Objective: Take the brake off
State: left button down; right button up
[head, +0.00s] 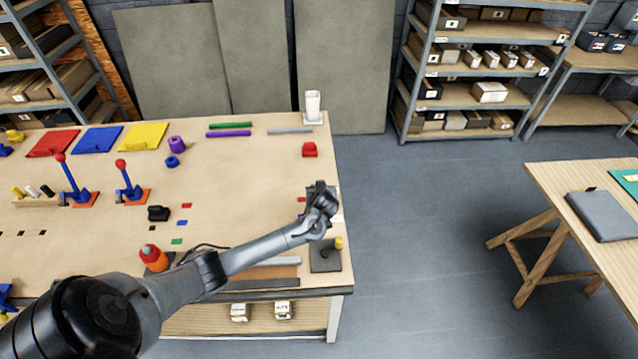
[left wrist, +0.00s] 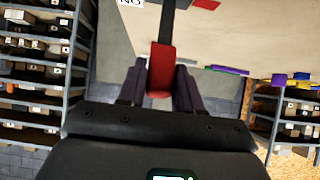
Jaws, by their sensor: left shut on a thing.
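My left gripper (head: 322,198) is over the right end of the workbench (head: 240,215). In the left wrist view my left gripper (left wrist: 160,85) is shut on a red handle (left wrist: 160,70), with a finger on each side. A dark lever bar (left wrist: 166,22) runs from the handle toward the bench. In the head view the arm and gripper hide the handle, and only part of a dark base (head: 313,191) shows behind them. A white label (left wrist: 129,3) with dark letters shows near the lever in the wrist view. My right gripper is not in view.
Red-knobbed levers (head: 122,180) are at left.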

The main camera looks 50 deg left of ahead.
pick_arm(q)
jog(key=shift+s+d+f+t+y, duration=0.15)
jog(key=shift+s+d+t+y, duration=0.15)
jog(key=shift+d+y, duration=0.15)
jog(key=c, duration=0.8)
grip_release()
jog(key=shift+a, duration=0.1)
jog(key=shift+c, duration=0.2)
jog(key=p+v, duration=0.1)
jog(key=v, duration=0.9)
jog(key=shift+d+r, duration=0.2)
jog(key=shift+d, duration=0.15)
jog(key=shift+s, duration=0.1)
